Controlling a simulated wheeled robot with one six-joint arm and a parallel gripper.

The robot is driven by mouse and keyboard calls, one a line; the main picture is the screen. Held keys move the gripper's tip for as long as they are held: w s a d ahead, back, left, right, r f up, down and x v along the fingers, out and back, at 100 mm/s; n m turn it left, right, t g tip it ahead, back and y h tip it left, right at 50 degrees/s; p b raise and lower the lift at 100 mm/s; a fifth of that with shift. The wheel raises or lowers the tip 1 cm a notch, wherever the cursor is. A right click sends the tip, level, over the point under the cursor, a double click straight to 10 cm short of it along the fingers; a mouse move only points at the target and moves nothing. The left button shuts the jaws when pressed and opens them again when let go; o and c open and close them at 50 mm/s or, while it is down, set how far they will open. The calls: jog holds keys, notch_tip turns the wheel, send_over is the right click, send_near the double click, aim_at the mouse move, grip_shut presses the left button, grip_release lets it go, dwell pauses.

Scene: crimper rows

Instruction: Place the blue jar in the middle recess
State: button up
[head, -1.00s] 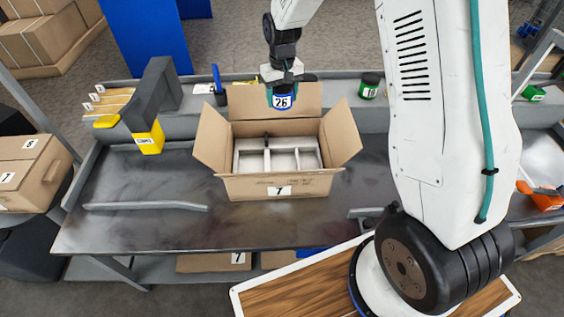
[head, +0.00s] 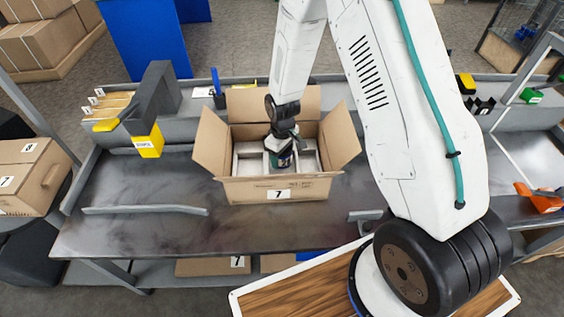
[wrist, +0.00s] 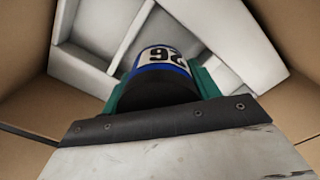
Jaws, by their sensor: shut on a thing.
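The blue jar (head: 286,160) has a dark top and a white label reading 26. It also shows in the wrist view (wrist: 165,57). My gripper (head: 281,150) is shut on it, with green fingers on both sides in the wrist view (wrist: 162,88). The jar is down inside the open cardboard box (head: 235,190), over or in the middle recess of the pale insert (head: 248,148). The recess is mostly hidden by the jar and my gripper. I cannot tell whether the jar touches its floor.
The box's flaps stand open around my gripper, with side recesses left and right. A grey metal bar (head: 145,209) lies on the bench (head: 130,230) to the left. A yellow and grey device (head: 149,141) stands at the back left. The bench left of the box is mostly clear.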

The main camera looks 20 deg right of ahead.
aim_at(282, 162)
jog(key=shift+f, duration=1.7)
jog(key=shift+f, duration=0.1)
jog(key=o, duration=1.6)
